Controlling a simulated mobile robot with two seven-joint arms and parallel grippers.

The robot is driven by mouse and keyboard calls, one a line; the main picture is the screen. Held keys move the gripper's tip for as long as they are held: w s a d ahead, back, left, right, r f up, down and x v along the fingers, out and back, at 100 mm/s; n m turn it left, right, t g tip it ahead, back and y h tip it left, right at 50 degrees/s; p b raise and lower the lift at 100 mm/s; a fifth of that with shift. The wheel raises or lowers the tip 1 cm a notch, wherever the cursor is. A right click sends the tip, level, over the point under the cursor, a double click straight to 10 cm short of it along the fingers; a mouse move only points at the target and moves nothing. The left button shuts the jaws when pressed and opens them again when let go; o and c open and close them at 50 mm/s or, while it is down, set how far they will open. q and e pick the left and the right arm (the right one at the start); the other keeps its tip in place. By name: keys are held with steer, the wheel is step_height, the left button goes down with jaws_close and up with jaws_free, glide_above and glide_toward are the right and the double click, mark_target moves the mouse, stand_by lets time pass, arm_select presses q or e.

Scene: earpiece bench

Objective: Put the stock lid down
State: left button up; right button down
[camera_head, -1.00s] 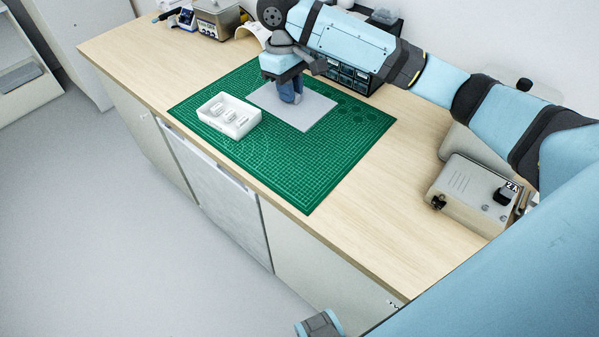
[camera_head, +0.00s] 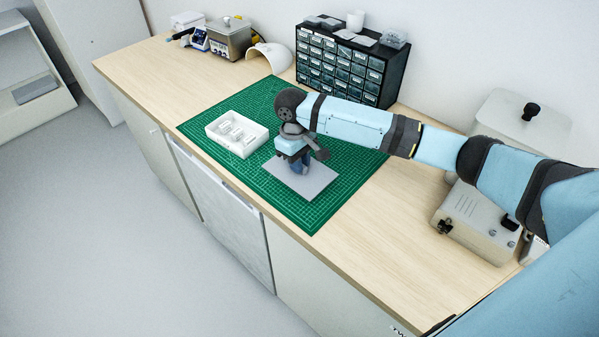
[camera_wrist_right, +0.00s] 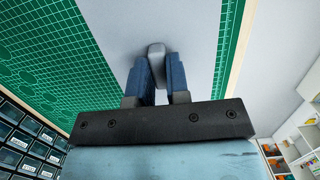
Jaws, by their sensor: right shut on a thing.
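The stock lid (camera_head: 318,183) is a flat light-grey panel over the front part of the green cutting mat (camera_head: 255,178). It looks level, but I cannot tell whether it touches the mat or hovers just above it. My right gripper (camera_head: 300,165) points down at it from above. In the right wrist view the blue fingers (camera_wrist_right: 157,75) are shut on a small grey knob (camera_wrist_right: 156,50) on the lid (camera_wrist_right: 150,20). The gripper hides part of the lid in the head view. My left gripper is not in view.
A white compartment tray (camera_head: 236,133) stands on the mat left of the lid. A dark drawer cabinet (camera_head: 350,65) is at the back, and a grey metal box (camera_head: 476,228) with a black knob is at right. Bare wood (camera_head: 385,235) lies right of the mat.

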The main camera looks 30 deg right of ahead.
steer(key=shift+f, duration=2.1)
steer(key=shift+f, duration=0.1)
steer(key=c, duration=1.1)
jaws_free()
steer(key=shift+r, duration=0.2)
steer(key=r, duration=0.4)
steer(key=w+r, duration=0.1)
steer(key=r, duration=0.6)
steer(key=shift+w+a+r, duration=0.25)
steer(key=shift+w+r, duration=0.1)
steer(key=shift+r, duration=0.05)
steer(key=shift+f, duration=0.1)
